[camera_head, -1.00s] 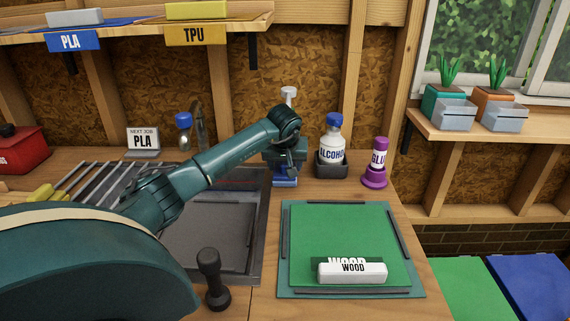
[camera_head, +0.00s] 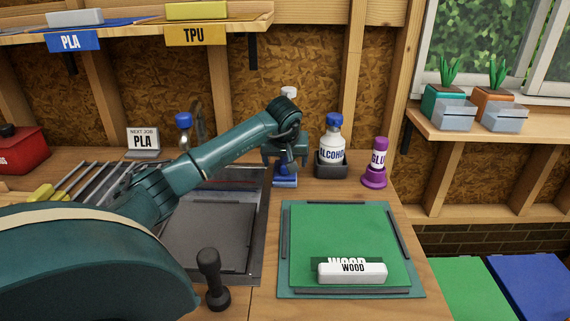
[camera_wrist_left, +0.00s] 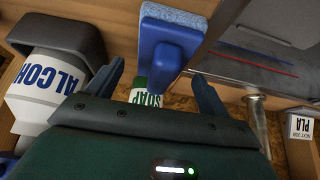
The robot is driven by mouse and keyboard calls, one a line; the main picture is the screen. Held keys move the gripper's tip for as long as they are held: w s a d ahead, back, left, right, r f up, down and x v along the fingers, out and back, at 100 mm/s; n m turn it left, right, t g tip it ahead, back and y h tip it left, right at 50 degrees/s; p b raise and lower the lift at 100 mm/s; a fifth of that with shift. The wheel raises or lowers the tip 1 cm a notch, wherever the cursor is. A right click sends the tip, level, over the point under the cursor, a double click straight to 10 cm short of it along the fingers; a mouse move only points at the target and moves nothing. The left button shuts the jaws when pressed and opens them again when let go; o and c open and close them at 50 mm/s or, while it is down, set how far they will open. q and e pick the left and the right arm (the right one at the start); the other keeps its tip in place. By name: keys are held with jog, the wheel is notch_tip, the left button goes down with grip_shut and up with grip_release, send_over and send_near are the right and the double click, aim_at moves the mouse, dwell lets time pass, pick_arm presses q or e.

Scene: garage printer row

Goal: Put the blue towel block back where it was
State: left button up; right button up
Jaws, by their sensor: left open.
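The blue towel block (camera_head: 285,182) stands on the bench at the back, beside the right rear corner of the dark printer bed. In the left wrist view it is a dark blue body and grip (camera_wrist_left: 168,50) with a pale blue speckled pad. My left gripper (camera_head: 286,160) is just above it in the head view, partly hiding it. In the left wrist view my open fingers (camera_wrist_left: 160,88) lie on either side of the block's grip, with gaps visible. I cannot tell whether they touch it. My right gripper is not in view.
An alcohol bottle (camera_head: 332,143) in a dark holder and a purple glue stick (camera_head: 376,163) stand right of the block. A soap bottle (camera_wrist_left: 147,96) is close behind. A green plate (camera_head: 345,225) bears a white WOOD block (camera_head: 352,273). A dark knob (camera_head: 212,280) stands in front.

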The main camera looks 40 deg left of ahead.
pick_arm(q)
jog(key=v, duration=0.9)
jog(key=shift+s+r, duration=0.15)
jog(key=shift+r, duration=0.15)
jog(key=shift+d, duration=0.15)
